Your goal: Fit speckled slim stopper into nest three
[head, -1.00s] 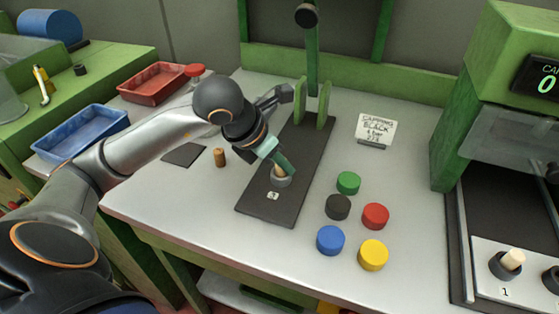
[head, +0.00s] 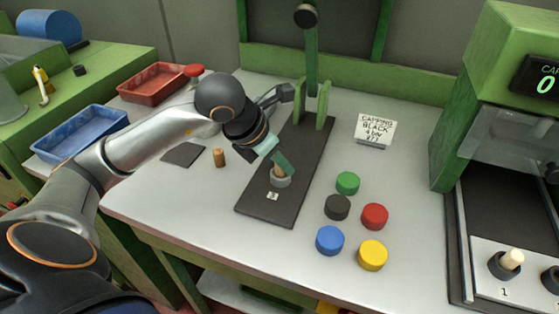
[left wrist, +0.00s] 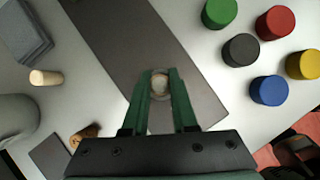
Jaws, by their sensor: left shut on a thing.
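Speckles cannot be made out. My right gripper is not in view.
A brown cork (head: 219,157) stands left of the plate (head: 262,213). A pale stopper (left wrist: 46,77) shows in the left wrist view. Several coloured caps, including a black one (head: 337,207), stand to the right. A lever stand (head: 312,60) rises at the plate's back.

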